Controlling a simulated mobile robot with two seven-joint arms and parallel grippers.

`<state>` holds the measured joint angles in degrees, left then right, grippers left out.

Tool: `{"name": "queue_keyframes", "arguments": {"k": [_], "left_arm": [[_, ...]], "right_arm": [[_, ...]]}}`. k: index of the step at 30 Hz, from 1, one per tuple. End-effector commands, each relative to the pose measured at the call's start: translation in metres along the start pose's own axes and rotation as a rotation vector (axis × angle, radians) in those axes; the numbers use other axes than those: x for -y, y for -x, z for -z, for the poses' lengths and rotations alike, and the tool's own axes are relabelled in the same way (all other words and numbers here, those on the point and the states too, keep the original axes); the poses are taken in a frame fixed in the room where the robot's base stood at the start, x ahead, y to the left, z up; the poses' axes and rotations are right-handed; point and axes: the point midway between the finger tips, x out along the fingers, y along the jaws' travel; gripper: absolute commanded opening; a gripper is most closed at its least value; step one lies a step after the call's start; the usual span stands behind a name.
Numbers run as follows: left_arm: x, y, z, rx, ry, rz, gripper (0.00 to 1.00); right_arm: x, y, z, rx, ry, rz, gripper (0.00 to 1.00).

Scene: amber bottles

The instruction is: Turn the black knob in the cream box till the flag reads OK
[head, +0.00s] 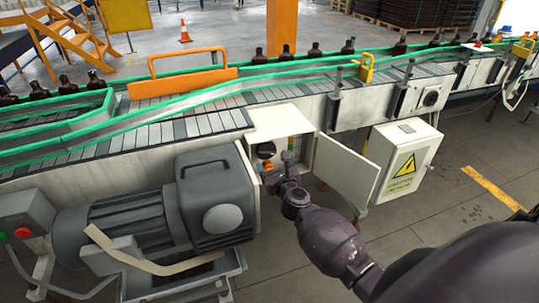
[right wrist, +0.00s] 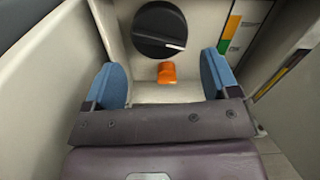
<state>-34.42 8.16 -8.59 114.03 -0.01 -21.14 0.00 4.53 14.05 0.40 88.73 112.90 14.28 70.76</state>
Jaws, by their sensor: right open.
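The cream box (head: 281,121) stands open on the side of the conveyor. The black knob (head: 266,150) is inside it. In the right wrist view the round black knob (right wrist: 158,30) faces me, with a white mark pointing to its right edge. A small orange piece (right wrist: 167,73) sits just below the knob. My right gripper (head: 278,168) is at the box's opening. In the wrist view its blue fingers (right wrist: 163,66) are apart and empty, short of the knob and below it. My left gripper is out of view.
The box's open door (head: 345,168) stands right of my right arm. A grey motor (head: 215,195) is close on the left. A white cabinet with a yellow warning sign (head: 404,165) is further right. An orange and green strip (right wrist: 229,33) is right of the knob.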

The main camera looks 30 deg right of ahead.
Motion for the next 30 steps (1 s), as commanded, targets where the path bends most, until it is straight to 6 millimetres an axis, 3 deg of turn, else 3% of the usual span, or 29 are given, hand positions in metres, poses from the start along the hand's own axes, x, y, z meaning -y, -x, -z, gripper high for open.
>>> {"name": "queue_keyframes", "arguments": {"k": [3, 9, 24, 26, 30], "left_arm": [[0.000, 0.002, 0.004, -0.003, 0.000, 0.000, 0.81], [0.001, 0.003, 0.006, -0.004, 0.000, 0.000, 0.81], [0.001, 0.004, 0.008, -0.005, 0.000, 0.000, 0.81], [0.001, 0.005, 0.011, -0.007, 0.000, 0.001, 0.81], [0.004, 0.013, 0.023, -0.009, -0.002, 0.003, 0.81]], "right_arm": [[0.000, 0.020, -0.001, -0.001, -0.002, 0.000, 0.81], [0.000, 0.038, 0.001, -0.001, 0.000, 0.000, 0.81], [0.002, 0.047, 0.004, -0.011, 0.002, 0.002, 0.81], [0.004, 0.056, 0.012, -0.032, 0.003, 0.004, 0.81], [-0.002, 0.101, 0.039, -0.112, 0.005, -0.005, 0.81]]}}
